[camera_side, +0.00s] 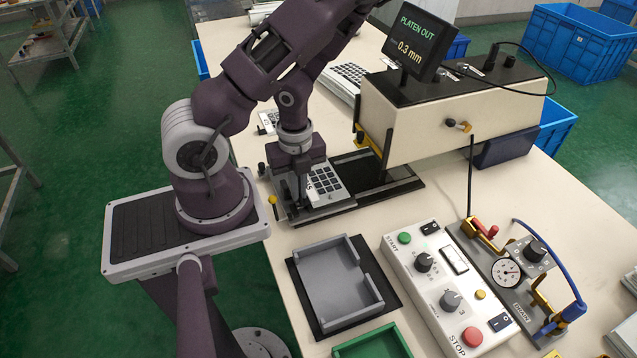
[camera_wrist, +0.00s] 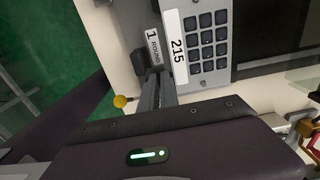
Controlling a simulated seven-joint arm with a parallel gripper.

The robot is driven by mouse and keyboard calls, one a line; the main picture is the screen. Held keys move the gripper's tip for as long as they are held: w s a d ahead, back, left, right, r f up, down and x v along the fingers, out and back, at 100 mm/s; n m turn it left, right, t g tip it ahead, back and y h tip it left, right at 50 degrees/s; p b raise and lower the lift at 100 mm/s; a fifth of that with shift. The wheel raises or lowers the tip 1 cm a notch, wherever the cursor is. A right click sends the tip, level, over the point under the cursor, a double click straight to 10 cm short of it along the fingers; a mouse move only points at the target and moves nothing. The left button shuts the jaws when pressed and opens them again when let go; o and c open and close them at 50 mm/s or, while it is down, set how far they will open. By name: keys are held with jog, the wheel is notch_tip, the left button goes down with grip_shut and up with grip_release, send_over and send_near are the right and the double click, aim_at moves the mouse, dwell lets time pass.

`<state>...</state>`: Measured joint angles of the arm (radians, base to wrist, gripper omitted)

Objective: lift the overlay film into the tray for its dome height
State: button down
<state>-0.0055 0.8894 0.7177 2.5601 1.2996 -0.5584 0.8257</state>
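The overlay film (camera_side: 326,180), light grey with dark square keys, lies on the dark slide plate in front of the cream press. The wrist view shows its keys (camera_wrist: 208,42) and a white label reading 215, with a smaller label reading 1 ROUND beside it. My gripper (camera_side: 304,196) points down at the film's near left edge. In the wrist view its fingers (camera_wrist: 156,84) reach the labelled edge; whether they grip it is unclear. A grey tray (camera_side: 326,319) with an open, empty-looking inside stands in front. Part of a green tray (camera_side: 375,345) shows at the bottom.
The cream press (camera_side: 440,115) stands behind; its display (camera_side: 418,40) reads PLATEN OUT, 0.3 mm. A control box (camera_side: 445,290) with knobs and buttons and a dial gauge (camera_side: 507,271) stand right of the grey tray. A yellow-tipped pin (camera_side: 272,200) stands close left of my gripper.

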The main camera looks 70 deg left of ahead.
dwell(0.4)
jog(key=shift+d+r, duration=0.1)
jog(key=shift+r, duration=0.5)
notch_tip(320, 180, up, 27)
jog(key=shift+w, duration=0.1)
jog(key=w+d+f+n, duration=0.2)
jog(key=w+d+n, duration=0.2)
jog(key=w+n, duration=0.6)
jog(key=w+d+f+n, duration=0.3)
jog(key=w+d+n, duration=0.1)
jog(key=w+n, duration=0.7)
jog(key=shift+w+d, duration=0.25)
jog(key=shift+w, duration=0.65)
jog(key=shift+r, duration=0.1)
